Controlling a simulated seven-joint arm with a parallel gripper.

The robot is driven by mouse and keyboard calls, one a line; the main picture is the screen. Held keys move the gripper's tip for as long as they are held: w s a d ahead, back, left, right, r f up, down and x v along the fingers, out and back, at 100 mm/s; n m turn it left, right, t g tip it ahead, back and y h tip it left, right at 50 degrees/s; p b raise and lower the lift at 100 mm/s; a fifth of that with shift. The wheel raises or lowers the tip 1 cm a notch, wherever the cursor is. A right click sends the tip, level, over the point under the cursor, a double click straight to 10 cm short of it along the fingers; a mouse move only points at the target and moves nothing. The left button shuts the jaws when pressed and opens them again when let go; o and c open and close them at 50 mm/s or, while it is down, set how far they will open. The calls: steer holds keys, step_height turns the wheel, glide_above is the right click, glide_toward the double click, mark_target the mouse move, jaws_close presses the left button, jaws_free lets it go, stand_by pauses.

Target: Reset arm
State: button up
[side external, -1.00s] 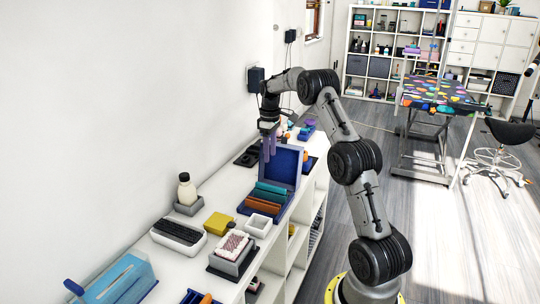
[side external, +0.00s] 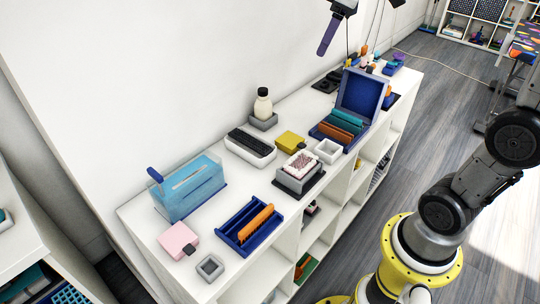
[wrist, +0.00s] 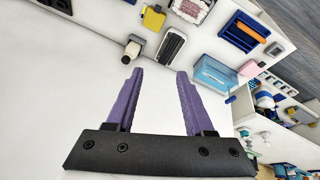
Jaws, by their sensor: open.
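My gripper (wrist: 156,95) shows in the wrist view with its two purple fingers spread apart and nothing between them. In the side view only the gripper's lower part (side external: 328,37) shows at the top edge, above the far end of the white shelf unit (side external: 262,185) and near the wall. The finger there hangs clear of everything. Most of the upper arm is cut off by the frame's top. My lower arm and yellow base stand to the right of the shelf unit.
The shelf top holds an open blue case (side external: 361,95), a bottle (side external: 262,104), a black-topped tray (side external: 250,146), a yellow block (side external: 289,141), a clear blue box (side external: 188,188), a blue tray (side external: 232,238) and a pink block (side external: 178,240).

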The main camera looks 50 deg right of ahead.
steer(key=s+a+f+t+y, duration=0.1)
steer(key=s+a+f, duration=0.1)
steer(key=s+a, duration=0.35)
steer(key=s+a+f+t, duration=0.1)
steer(key=s+a, duration=0.2)
steer(key=s, duration=0.5)
steer(key=s+f+m, duration=0.3)
steer(key=s+f, duration=0.2)
steer(key=f, duration=0.2)
steer(key=shift+a+f+m+g, duration=0.35)
steer(key=shift+a+m+g, duration=0.05)
